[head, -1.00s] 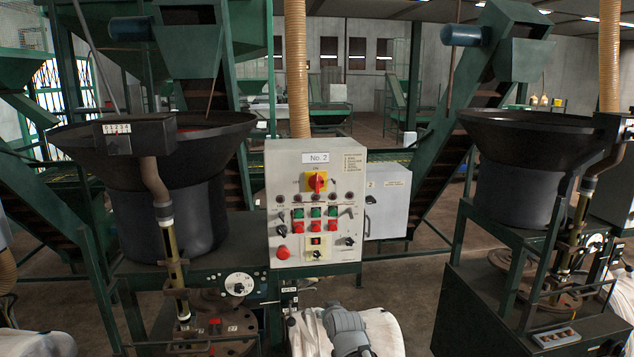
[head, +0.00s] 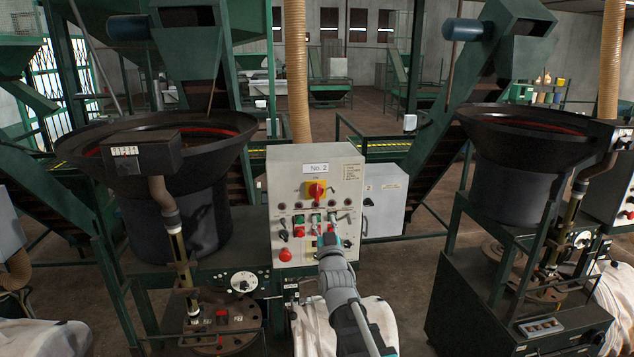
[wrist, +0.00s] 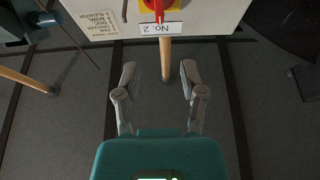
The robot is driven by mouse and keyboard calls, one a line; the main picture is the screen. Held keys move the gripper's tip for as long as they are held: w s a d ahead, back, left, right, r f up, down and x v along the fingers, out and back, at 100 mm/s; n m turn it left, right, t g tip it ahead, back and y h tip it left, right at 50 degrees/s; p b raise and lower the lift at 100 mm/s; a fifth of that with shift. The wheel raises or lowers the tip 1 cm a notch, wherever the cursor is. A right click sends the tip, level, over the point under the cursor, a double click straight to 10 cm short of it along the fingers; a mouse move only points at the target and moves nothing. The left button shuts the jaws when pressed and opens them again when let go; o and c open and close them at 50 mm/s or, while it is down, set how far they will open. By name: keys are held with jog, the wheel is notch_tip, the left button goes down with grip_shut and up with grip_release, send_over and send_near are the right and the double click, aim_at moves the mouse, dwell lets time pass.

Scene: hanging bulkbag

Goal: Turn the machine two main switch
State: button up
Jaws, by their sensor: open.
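The No. 2 control panel (head: 285,200) is a light grey box in the middle of the head view. Its main switch (head: 317,189) is a red handle on a yellow plate below the "No. 2" label (head: 318,168); the handle looks roughly upright. In the wrist view the panel appears upside down, with the red switch (wrist: 158,6) at the top edge, partly cut off. My gripper (head: 329,240) is in front of the panel's lower part, below the switch, hiding some buttons. In the wrist view my gripper (wrist: 158,72) has its fingers spread and empty, apart from the switch.
Several push buttons and small selectors, including a red button (head: 285,255), sit below the switch. A second grey box (head: 384,200) stands behind on the right. Dark hoppers flank the panel, left (head: 190,200) and right (head: 515,160). A white bag (head: 385,325) lies below my arm.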

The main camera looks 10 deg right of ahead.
aim_at(317, 188)
jog(key=shift+w, duration=0.15)
jog(key=p+x, duration=0.5)
jog(key=x, duration=0.8)
jog(key=shift+w, duration=0.25)
jog(key=shift+s, duration=0.1)
grip_shut()
